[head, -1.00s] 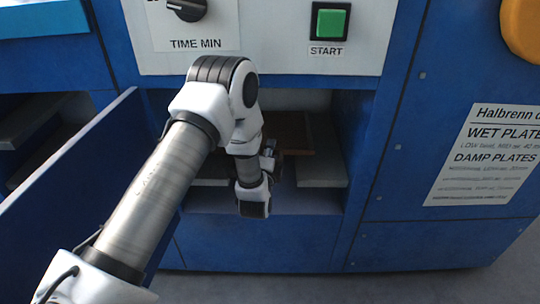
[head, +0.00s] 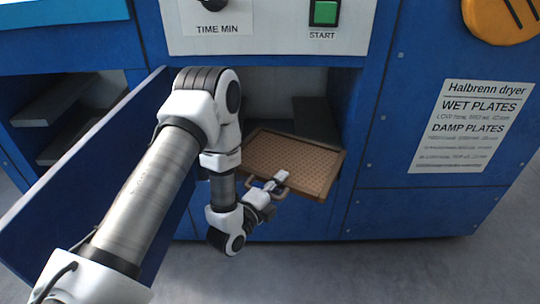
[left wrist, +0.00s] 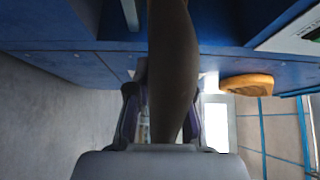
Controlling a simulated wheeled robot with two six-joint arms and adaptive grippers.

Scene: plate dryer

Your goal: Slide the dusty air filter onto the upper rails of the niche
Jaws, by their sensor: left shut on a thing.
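The dusty air filter (head: 290,160) is a brown, framed, perforated panel at the mouth of the niche (head: 262,85) in the head view. It lies tilted and turned, its right corner out towards me. My left gripper (head: 270,184) is shut on its near edge, where a pale handle loop shows. In the left wrist view the filter (left wrist: 173,75) is a dark brown slab seen nearly edge-on between the fingers. A dark grey rail or ledge (head: 313,115) shows behind the filter on the right. The left side of the niche is hidden by my arm. My right gripper is out of view.
An open blue door (head: 85,175) stands left of the niche, close to my left arm. The control panel with the green start button (head: 325,12) is just above the opening. Another open compartment with grey ledges (head: 60,100) is at far left. Bare floor lies in front.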

